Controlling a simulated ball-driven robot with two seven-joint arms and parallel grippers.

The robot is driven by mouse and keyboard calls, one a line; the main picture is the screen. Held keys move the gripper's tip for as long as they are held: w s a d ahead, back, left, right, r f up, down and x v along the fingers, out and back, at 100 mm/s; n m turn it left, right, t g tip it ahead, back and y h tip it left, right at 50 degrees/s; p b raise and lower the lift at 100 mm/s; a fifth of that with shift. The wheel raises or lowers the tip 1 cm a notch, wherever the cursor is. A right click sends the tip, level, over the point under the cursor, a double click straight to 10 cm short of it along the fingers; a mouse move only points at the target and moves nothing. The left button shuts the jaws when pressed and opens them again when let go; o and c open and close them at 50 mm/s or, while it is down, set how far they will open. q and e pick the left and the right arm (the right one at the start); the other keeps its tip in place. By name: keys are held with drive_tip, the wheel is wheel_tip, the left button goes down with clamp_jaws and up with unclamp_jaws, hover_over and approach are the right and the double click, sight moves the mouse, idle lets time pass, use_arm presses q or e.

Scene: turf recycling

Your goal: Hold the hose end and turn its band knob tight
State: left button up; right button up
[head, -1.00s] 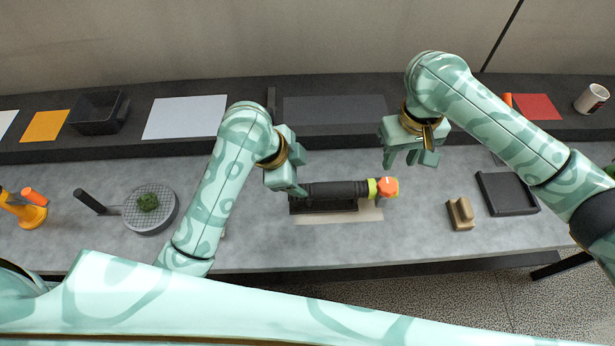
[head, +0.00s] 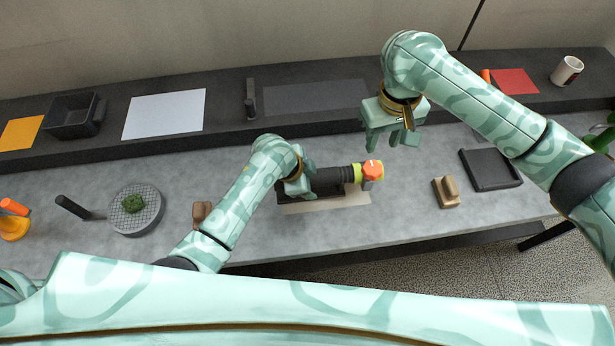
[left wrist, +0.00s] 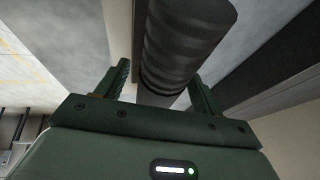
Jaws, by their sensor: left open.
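The black ribbed hose end (head: 328,180) lies across a dark cradle on the grey table, with a yellow-green band (head: 357,172) and an orange knob (head: 372,170) at its right end. My left gripper (head: 304,188) is at the hose's left part. In the left wrist view the hose (left wrist: 180,45) runs between the two open fingers (left wrist: 160,85), which stand on either side of it. My right gripper (head: 390,138) hangs above the table, up and to the right of the knob, apart from it. Its fingers look spread, with nothing between them.
A black tray (head: 490,184) and a brown block (head: 446,192) lie to the right. A round grey sieve (head: 122,222) with green turf is at left. A raised dark shelf behind holds a black bin (head: 68,132), coloured sheets and a mug (head: 567,71).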

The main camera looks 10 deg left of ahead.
use_arm(q)
drive_tip(key=c, duration=1.4)
